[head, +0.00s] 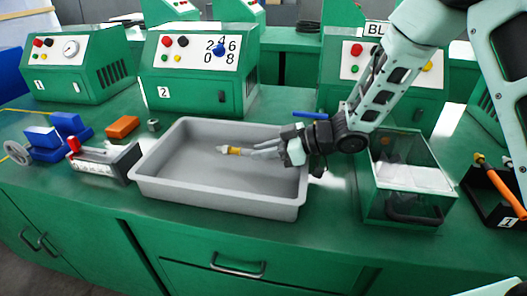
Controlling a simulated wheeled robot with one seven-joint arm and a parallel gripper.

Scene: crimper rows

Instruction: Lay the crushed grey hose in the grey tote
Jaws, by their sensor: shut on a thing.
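The grey tote (165,190) is a shallow open tray on the green bench, left of the middle. My gripper (284,152) reaches in from the right over the tote's right end. It is shut on the crushed grey hose (262,151), which sticks out to the left from the jaws. The hose has a yellow-brown band and a pale tip at its far end. It lies roughly level over the tote's inside; I cannot tell whether it touches the floor. The part of the hose in the jaws is hidden.
A clear-walled box with a black handle (412,217) stands right of the tote. A black holder with an orange-handled tool (502,185) is at far right. A blue vise (50,140), an orange block (122,126) and a metal fixture (108,163) stand left. Green machines (200,75) line the back.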

